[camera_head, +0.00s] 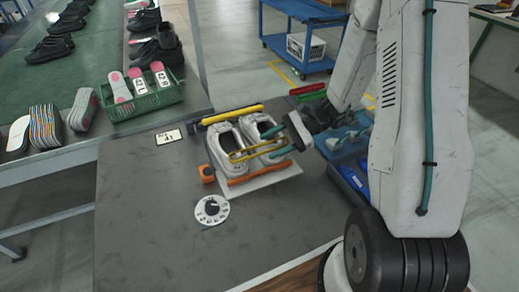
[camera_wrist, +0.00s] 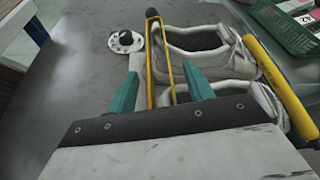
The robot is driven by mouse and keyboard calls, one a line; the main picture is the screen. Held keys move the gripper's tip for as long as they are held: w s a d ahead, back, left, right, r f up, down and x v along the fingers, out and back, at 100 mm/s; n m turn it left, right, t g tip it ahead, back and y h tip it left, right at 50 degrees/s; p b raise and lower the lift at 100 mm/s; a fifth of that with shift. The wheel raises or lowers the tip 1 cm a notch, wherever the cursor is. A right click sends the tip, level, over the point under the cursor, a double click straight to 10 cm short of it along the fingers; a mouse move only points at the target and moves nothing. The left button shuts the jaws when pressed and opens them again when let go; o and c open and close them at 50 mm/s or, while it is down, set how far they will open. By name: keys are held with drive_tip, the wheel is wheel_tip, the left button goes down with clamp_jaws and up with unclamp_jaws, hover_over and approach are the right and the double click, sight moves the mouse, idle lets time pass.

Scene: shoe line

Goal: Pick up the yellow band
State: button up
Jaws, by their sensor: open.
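The yellow band (camera_head: 234,158) is a narrow loop that shows over the pair of white-grey shoes (camera_head: 222,143) in the head view. In the wrist view the band (camera_wrist: 150,75) runs lengthwise between my gripper's teal fingers, with a dark piece at its far end. My gripper (camera_head: 269,143) is open above the shoes, and in the wrist view its fingertips (camera_wrist: 162,72) stand apart on either side of the band. I cannot tell whether either finger touches the band. The band's near end is partly hidden by my gripper.
A yellow bar (camera_head: 232,114) and an orange bar (camera_head: 252,177) flank the shoes. A round white dial (camera_head: 212,210) and number card (camera_head: 168,137) lie on the grey table (camera_head: 140,210). A green crate (camera_head: 145,103) stands behind, a blue bin (camera_head: 350,187) right. The table's front left is clear.

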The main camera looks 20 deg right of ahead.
drive_tip(key=shift+a+f, duration=0.1)
drive_tip(key=shift+a, duration=0.2)
drive_tip(key=c, duration=1.1)
drive_tip(key=shift+o, duration=0.2)
